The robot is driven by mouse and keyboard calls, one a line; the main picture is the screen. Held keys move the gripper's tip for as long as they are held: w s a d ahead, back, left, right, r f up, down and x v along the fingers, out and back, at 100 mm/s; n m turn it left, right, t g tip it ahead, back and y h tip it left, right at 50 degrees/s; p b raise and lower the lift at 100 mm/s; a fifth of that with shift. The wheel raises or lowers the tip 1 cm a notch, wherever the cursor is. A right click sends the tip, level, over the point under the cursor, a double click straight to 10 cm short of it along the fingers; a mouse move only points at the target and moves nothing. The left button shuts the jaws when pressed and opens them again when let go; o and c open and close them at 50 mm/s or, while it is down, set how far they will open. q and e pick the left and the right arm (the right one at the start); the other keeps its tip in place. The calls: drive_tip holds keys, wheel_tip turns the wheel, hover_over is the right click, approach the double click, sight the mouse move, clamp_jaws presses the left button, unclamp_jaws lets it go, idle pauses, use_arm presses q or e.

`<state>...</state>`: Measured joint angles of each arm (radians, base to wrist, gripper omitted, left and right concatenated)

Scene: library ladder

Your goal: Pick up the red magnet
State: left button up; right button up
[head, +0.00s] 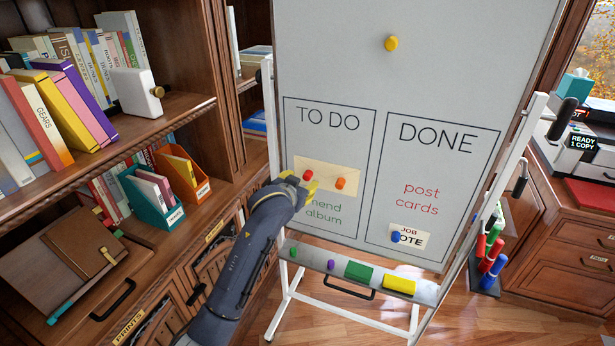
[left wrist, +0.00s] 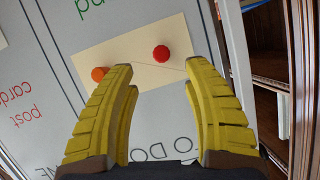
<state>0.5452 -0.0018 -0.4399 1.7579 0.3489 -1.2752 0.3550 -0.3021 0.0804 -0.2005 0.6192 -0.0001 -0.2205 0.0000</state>
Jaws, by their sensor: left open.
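The red magnet (head: 308,175) is on the upper left part of a cream paper (head: 327,172) in the TO DO box of the whiteboard. It also shows in the left wrist view (left wrist: 161,52), just beyond the fingertips and roughly between them. An orange magnet (head: 341,183) is on the right part of the same paper; in the left wrist view the orange magnet (left wrist: 99,73) is partly behind one finger. My left gripper (head: 312,185) has yellow fingers, is open and empty, and is close to the red magnet. My right gripper is not in view.
The whiteboard (head: 420,60) also carries a yellow magnet (head: 391,43) and a blue magnet (head: 396,237) on a JOB note. Its tray (head: 310,259) holds small magnets and green and yellow blocks. A wooden bookcase (head: 190,60) stands left, close to my left arm.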

sight(306, 177)
use_arm(q)
drive_tip(key=shift+x, duration=3.75)
clamp_jaws()
